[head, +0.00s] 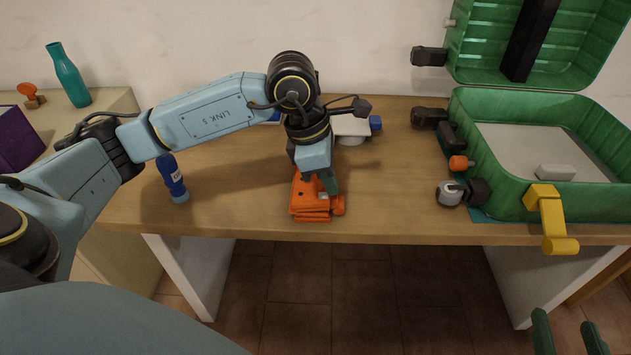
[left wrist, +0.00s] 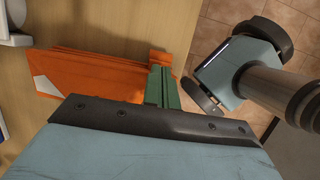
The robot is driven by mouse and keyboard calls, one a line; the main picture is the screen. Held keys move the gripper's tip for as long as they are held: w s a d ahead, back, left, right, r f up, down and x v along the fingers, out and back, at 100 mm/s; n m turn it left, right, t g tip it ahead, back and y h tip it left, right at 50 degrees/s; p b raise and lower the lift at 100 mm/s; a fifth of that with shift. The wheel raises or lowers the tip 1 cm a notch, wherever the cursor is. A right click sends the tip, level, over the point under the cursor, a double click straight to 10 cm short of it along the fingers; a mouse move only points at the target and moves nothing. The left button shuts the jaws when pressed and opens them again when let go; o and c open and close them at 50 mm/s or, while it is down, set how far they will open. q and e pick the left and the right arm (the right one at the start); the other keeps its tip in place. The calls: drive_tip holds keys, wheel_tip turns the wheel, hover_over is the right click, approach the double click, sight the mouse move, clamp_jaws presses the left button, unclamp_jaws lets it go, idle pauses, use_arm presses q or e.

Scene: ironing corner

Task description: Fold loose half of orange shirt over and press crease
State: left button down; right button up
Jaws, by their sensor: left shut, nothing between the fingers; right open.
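The orange shirt (head: 311,208) lies folded in layers on the wooden table near its front edge. It also shows in the left wrist view (left wrist: 95,75), with a small white patch at one end. My left gripper (head: 331,190) points down at the right part of the shirt, its green fingers shut with no cloth between them. In the left wrist view its fingers (left wrist: 162,88) are against or just over the shirt's edge; I cannot tell if they touch. My right gripper (head: 568,335) is open and empty at the lower right, in front of the table and away from the shirt.
An open green case (head: 515,198) with a yellow latch (head: 548,215) takes up the table's right side. A white object (head: 352,127) is partly hidden behind my left arm. Bare tabletop (head: 400,190) lies right of the shirt.

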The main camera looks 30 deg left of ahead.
use_arm(q)
drive_tip(key=shift+f, duration=0.25)
drive_tip(key=shift+d+f+b, duration=0.1)
drive_tip(key=shift+f+b, duration=0.2)
idle(0.4)
drive_tip(key=shift+r+p, duration=2.5)
drive_tip(key=shift+r, duration=1.05)
